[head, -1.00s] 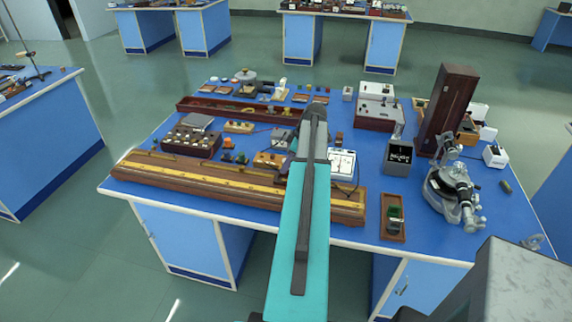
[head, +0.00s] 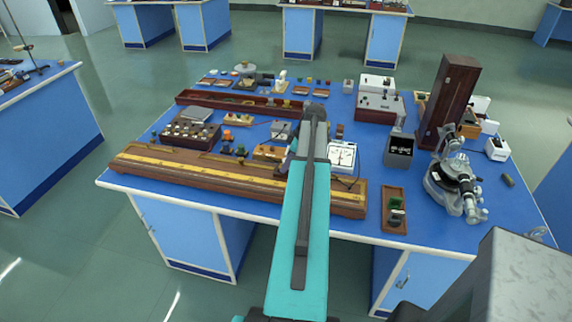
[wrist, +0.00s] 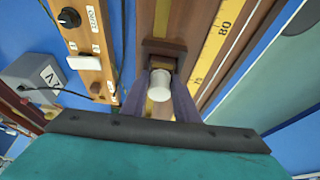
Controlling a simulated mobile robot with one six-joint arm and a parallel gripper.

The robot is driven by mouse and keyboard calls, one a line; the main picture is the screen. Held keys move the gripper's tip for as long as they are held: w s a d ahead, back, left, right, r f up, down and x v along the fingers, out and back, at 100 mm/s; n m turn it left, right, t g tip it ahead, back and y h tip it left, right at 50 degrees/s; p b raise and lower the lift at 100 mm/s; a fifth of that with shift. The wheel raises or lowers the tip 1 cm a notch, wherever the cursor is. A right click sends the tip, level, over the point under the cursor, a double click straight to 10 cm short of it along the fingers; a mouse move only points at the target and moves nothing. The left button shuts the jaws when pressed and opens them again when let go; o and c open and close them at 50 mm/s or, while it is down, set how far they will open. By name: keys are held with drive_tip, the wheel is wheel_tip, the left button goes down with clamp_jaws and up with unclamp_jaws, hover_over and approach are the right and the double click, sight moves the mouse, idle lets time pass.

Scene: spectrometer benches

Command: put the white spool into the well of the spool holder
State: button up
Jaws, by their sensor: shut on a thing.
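The white spool (wrist: 159,86) shows in the wrist view between the two dark fingers of my gripper (wrist: 160,94), which is shut on it. A dark brown block (wrist: 163,56) with a recess lies just beyond the spool in that view. It may be the spool holder, but I cannot tell for sure. I cannot tell whether the spool touches the block. In the head view the fingers and the spool are largely hidden by my arm, near the middle of the bench.
A long wooden bridge with a yellow scale (head: 200,170) runs along the bench's front edge. A wooden strip with a black knob (wrist: 69,18) and a grey box (wrist: 40,84) are left in the wrist view. A tall brown case (head: 448,100) stands at the right.

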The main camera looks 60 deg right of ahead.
drive_tip(key=shift+s+a+f, duration=0.2)
drive_tip(key=shift+f, duration=0.4)
drive_tip(key=o, duration=1.2)
drive_tip(key=shift+b, duration=0.3)
drive_tip(key=shift+c, duration=0.2)
drive_tip(key=shift+a, duration=0.1)
drive_tip(key=shift+f, duration=0.1)
drive_tip(key=shift+r, duration=0.2)
drive_tip(key=shift+s+d+r+b, duration=0.15)
drive_tip(key=shift+d+r+b, duration=0.15)
drive_tip(key=shift+r, duration=0.25)
drive_tip(key=b+v, duration=0.3)
drive_tip(key=v, duration=1)
drive_tip(key=shift+r, duration=0.25)
drive_tip(key=shift+d+r, duration=0.1)
drive_tip(key=shift+r, duration=0.05)
